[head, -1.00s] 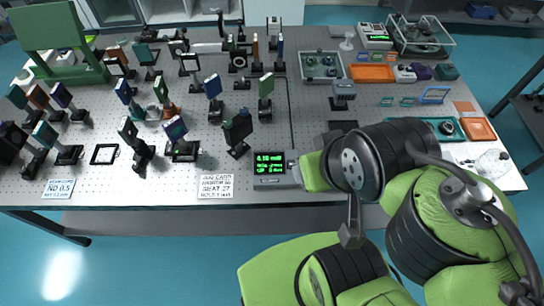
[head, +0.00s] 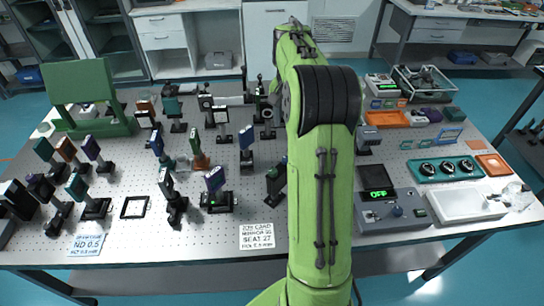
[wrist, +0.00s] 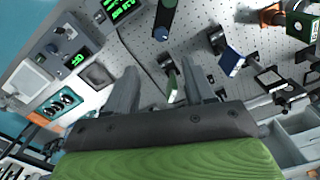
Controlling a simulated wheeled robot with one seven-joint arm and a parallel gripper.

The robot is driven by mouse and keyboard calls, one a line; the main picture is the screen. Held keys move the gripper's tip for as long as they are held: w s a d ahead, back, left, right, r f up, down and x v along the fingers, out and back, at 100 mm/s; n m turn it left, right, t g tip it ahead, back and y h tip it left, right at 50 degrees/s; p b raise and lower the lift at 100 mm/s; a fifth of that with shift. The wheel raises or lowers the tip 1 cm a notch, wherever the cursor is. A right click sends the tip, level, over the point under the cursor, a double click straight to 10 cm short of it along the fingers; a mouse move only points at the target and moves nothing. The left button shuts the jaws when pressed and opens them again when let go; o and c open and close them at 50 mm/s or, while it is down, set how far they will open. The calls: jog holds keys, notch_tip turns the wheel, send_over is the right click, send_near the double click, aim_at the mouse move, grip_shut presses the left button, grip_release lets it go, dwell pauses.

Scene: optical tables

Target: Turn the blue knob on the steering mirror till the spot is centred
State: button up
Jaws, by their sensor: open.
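My gripper (wrist: 160,76) is open and empty in the wrist view, its two grey fingers apart above the table. A dark mount (wrist: 166,18) stands beyond the fingertips, and a mount with a green edge (wrist: 172,82) shows between the fingers. In the head view my raised arm hides the gripper and the table's middle. Several mirror-like mounts stand left of the arm, one with a blue-violet face (head: 215,179). I cannot tell which is the steering mirror. A blue knob (head: 398,211) shows on a grey control box (head: 376,222) with a green OFF display. No spot is visible.
A green panel (head: 85,88) stands at the back left. A teal tray (head: 443,169) with round parts and a white tray (head: 466,205) lie on the right. Tall posts crowd the left half. A strip along the table's front edge is mostly clear.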

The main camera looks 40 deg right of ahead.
notch_tip(320, 180, down, 14)
jog(key=shift+r+b, duration=0.2)
jog(key=shift+b, duration=0.6)
jog(key=shift+w+f, duration=0.15)
jog(key=shift+f, duration=0.15)
